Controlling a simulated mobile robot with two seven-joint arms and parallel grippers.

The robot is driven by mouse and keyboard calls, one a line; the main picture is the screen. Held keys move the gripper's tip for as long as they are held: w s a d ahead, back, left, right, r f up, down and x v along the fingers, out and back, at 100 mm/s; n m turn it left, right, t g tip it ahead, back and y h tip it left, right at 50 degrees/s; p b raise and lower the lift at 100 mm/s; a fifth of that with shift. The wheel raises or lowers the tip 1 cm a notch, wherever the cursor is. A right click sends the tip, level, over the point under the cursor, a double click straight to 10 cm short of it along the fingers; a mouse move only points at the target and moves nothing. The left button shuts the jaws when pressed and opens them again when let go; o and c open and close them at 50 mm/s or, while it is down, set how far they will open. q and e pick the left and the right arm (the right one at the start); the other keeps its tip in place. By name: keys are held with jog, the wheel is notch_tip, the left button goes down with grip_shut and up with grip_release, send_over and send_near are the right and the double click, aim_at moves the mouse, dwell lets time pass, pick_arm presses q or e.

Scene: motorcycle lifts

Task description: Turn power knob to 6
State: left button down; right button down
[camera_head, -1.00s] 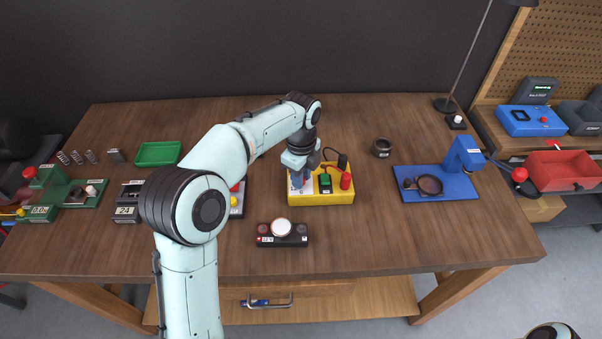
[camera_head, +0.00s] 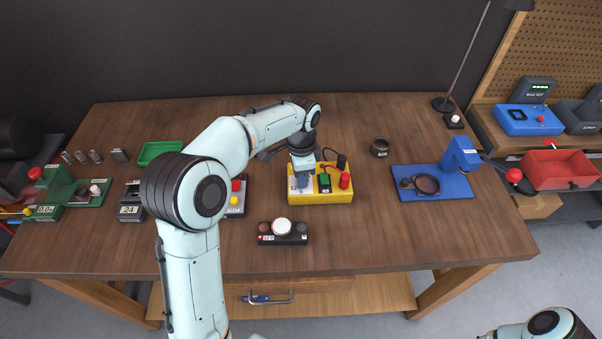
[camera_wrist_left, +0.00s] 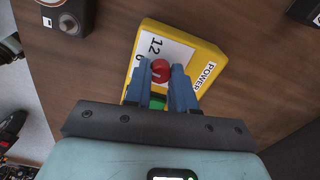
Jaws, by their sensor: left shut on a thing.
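The yellow power box (camera_head: 335,198) stands on the middle of the table. I cannot tell which number the knob points to. My right arm shows only at the bottom right edge; its gripper is out of view.
A black control panel (camera_head: 283,239) lies in front.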

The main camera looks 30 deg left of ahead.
pick_arm(q)
jog(key=shift+n, duration=0.6)
pick_arm(e)
jog(key=shift+w+r, duration=0.15)
pick_arm(q)
jog(key=c, duration=0.9)
grip_release()
jog(key=shift+c, duration=0.2)
jog(key=shift+r, duration=0.1)
notch_tip(320, 180, up, 13)
jog(key=p, duration=0.1)
jog(key=shift+r+p, duration=0.15)
jog(key=shift+p, duration=0.15)
pick_arm(e)
jog(key=shift+w+r, duration=0.95)
jog(key=shift+w, duration=0.2)
